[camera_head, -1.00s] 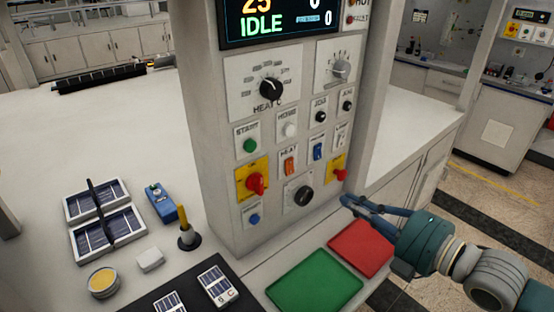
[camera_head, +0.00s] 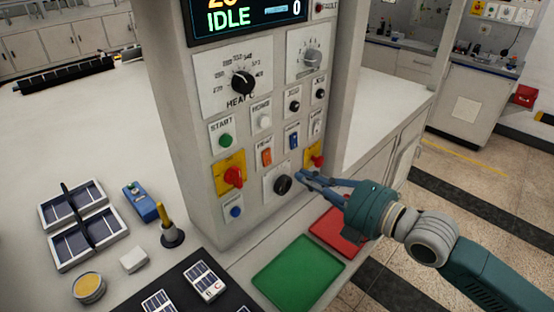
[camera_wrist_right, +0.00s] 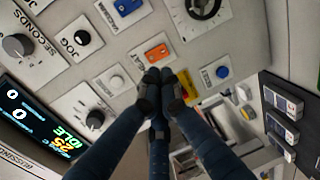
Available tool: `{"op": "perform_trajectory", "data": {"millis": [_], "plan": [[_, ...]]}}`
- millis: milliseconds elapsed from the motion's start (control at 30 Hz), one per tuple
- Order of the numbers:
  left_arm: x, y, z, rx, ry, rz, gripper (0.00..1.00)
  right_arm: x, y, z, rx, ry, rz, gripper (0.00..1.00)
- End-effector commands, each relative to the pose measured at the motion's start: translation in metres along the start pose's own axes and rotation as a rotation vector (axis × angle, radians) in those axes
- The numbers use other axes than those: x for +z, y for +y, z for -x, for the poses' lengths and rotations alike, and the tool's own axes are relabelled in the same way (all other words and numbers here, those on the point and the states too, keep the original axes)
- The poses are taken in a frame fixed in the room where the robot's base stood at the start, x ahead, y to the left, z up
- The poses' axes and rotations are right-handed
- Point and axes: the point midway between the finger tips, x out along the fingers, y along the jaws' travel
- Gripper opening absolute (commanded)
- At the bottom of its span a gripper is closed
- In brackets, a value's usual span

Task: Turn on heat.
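The orange heat switch (camera_head: 266,157) sits mid-panel under a HEAT label, on the grey control panel (camera_head: 205,110). It also shows in the right wrist view (camera_wrist_right: 157,53), just above the fingertips in the picture. A black heat dial (camera_head: 242,83) is higher on the panel. The display (camera_head: 245,22) reads IDLE. My right gripper (camera_head: 305,178) is in front of the panel's lower right, below and right of the orange switch. Its fingertips (camera_wrist_right: 165,88) are together with nothing between them. They look apart from the switch. My left gripper is not in view.
Close to the orange switch are a blue switch (camera_head: 293,141), a white button (camera_head: 264,121), a black knob (camera_head: 283,185) and red knobs (camera_head: 233,177). Green (camera_head: 298,272) and red (camera_head: 338,230) pads lie below. Solar panels (camera_head: 85,225) lie left.

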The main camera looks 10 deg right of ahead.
Motion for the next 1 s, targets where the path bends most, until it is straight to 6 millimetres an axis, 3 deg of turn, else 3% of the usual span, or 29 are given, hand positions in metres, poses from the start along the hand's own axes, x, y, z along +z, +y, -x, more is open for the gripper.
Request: {"op": "perform_trajectory", "data": {"millis": [33, 200, 433, 600, 1000], "plan": [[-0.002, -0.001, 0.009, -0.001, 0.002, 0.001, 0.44, -0.001, 0.008, -0.011, 0.008, 0.001, -0.004, 0.0], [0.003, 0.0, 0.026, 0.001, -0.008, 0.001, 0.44, -0.001, 0.007, -0.048, 0.005, 0.001, -0.006, 0.0], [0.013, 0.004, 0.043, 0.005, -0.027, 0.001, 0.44, -0.001, 0.005, -0.082, 0.001, 0.0, -0.002, 0.0], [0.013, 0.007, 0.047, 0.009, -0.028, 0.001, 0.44, -0.001, 0.002, -0.093, 0.0, 0.001, 0.0, 0.0], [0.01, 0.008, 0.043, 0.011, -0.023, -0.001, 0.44, -0.001, -0.001, -0.094, 0.003, 0.001, 0.001, 0.0]]}}
